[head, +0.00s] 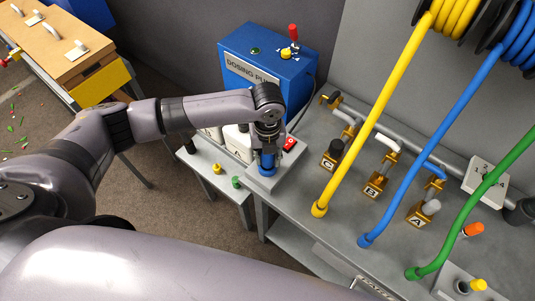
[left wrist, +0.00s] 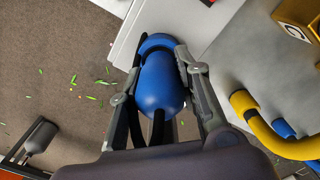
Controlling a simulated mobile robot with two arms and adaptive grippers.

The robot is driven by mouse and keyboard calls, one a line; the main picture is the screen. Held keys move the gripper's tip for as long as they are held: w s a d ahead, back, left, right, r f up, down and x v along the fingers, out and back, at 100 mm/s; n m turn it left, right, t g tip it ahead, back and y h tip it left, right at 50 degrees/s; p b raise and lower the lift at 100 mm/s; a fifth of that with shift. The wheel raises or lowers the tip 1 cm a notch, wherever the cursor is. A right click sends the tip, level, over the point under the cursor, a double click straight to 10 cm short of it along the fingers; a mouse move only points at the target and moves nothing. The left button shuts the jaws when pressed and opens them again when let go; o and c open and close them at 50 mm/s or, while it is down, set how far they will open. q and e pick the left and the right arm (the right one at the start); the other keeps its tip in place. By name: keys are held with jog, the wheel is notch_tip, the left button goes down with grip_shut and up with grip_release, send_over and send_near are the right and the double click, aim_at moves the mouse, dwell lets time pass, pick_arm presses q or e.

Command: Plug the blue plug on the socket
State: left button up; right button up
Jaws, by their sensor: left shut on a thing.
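The blue plug (head: 267,168) is between the fingers of my left gripper (head: 266,160), which is shut on it. It points down at a grey box (head: 260,184) on the near left corner of the bench. In the left wrist view the rounded blue plug (left wrist: 160,85) fills the space between the two fingers, with a blue ring (left wrist: 158,41) at its far end, by the light grey surface. I cannot tell whether this ring is part of the plug or of a socket, or whether the plug is seated. My right gripper is not in view.
A blue dosing pump box (head: 265,65) stands behind. A red switch (head: 289,143) is beside the plug. Yellow (head: 375,100), blue (head: 425,150) and green (head: 475,205) hoses cross the bench at the right. A low side table (head: 208,165) with small bottles stands left.

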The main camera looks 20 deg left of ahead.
pick_arm(q)
jog(key=shift+f+b, duration=0.35)
jog(key=shift+f, duration=0.65)
jog(key=o, duration=1.3)
jog(key=shift+c, duration=0.2)
jog(key=shift+r, duration=0.1)
jog(key=shift+r+p, duration=1.4)
jog(key=shift+p, duration=0.05)
jog(key=shift+r+p, duration=0.85)
jog(key=shift+r, duration=0.25)
